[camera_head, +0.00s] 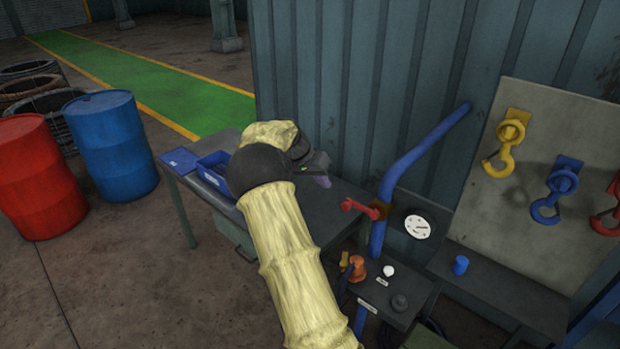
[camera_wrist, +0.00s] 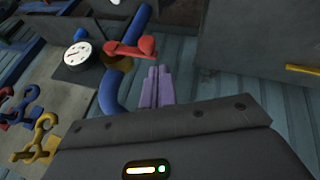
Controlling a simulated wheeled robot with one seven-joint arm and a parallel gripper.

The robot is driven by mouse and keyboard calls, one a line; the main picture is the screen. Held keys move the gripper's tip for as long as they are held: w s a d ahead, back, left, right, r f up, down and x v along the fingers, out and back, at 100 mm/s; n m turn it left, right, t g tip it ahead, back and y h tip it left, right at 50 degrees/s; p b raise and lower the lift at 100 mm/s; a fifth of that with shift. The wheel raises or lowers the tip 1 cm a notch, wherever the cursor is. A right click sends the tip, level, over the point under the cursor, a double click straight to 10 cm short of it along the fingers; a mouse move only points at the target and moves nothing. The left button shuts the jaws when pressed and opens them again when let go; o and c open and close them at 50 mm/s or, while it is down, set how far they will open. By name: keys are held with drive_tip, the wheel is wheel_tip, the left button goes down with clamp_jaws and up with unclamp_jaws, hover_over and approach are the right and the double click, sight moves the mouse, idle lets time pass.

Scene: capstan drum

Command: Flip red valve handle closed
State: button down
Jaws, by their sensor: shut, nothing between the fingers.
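The red valve handle (camera_head: 360,208) sits on the blue pipe (camera_head: 378,236), beside a white dial gauge (camera_head: 417,227). In the head view the handle sticks out to the left of the pipe, sloping slightly. In the wrist view the red handle (camera_wrist: 130,48) lies just beyond the fingertips, with the gauge (camera_wrist: 76,54) to its left. My gripper (camera_head: 322,176) is to the left of the handle and apart from it in the head view. In the wrist view its purple fingers (camera_wrist: 158,74) are together and empty. My arm hides part of the table.
A dark table (camera_head: 340,205) holds a blue bin (camera_head: 212,172). A control box (camera_head: 390,290) with knobs stands below the handle. A board (camera_head: 545,150) with yellow, blue and red hooks is at the right. A corrugated wall (camera_head: 330,80) closes the back.

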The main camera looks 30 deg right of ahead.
drive_tip(key=shift+w+a+r+b, duration=0.25)
drive_tip(key=shift+w+a+r, duration=0.35)
drive_tip(key=shift+a, duration=0.2)
drive_tip(key=shift+w+a+r+b, duration=0.25)
drive_tip(key=shift+w+a+r, duration=0.2)
drive_tip(key=shift+w+a, duration=0.3)
drive_tip(key=s+a+f+n+t+y, duration=0.1)
drive_tip(key=s+a+n, duration=0.3)
drive_tip(key=s+a, duration=0.5)
drive_tip(key=s+a+f+n+t+y+b, duration=0.1)
drive_tip(key=s+a+f+n+y, duration=0.2)
drive_tip(key=s+a, duration=0.5)
drive_tip(key=s+a+f+n+t+y+b, duration=0.1)
drive_tip(key=s+a+f+n+y, duration=0.1)
drive_tip(key=s+a+n, duration=0.3)
drive_tip(key=s+a+f, duration=0.1)
drive_tip(key=s+a, duration=0.3)
drive_tip(key=s, duration=0.3)
drive_tip(key=shift+a+t, duration=0.3)
drive_tip(key=shift+t, duration=0.1)
drive_tip(key=shift+d, duration=0.1)
